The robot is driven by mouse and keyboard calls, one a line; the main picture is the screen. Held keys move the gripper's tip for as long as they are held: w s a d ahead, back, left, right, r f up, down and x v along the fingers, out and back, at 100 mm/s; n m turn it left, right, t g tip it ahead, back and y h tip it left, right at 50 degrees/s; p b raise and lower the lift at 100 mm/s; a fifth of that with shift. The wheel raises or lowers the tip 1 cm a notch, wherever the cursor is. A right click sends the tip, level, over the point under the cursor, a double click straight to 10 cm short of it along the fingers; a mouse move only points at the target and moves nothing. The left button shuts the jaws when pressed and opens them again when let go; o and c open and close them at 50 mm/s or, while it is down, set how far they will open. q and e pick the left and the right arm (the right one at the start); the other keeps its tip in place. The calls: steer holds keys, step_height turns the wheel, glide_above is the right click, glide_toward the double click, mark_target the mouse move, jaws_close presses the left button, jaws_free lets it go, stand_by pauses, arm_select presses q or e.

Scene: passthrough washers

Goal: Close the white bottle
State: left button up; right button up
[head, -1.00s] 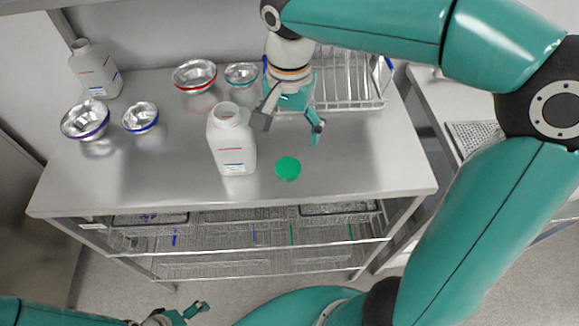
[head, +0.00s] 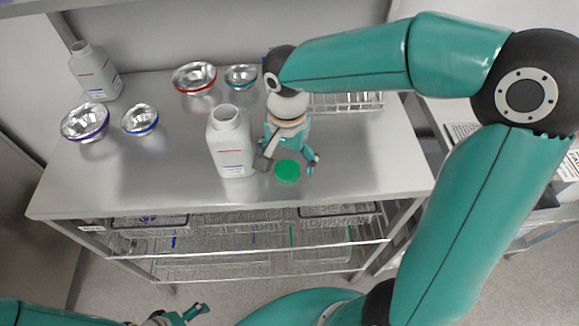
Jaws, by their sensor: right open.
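A white bottle (head: 232,146) with an open neck and red and blue marks stands upright on the steel table. A second, similar open white bottle (head: 95,72) stands at the back left. A green cap (head: 287,170) lies on the table to the right of the nearer bottle. My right gripper (head: 287,164) is open, with its fingers on either side of the cap; whether they touch it I cannot tell. My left gripper (head: 190,313) is at the bottom edge, away from the table; its fingers look apart.
A wire rack (head: 350,102) stands behind my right arm. The table's (head: 370,160) right front part is clear.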

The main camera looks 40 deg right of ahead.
mark_target(288, 169)
step_height(288, 169, down, 2)
stand_by(0.4)
steer(key=c, duration=0.8)
steer(key=shift+r, duration=0.1)
steer(key=shift+c, duration=0.2)
step_height(288, 169, up, 20)
steer(key=p, duration=0.1)
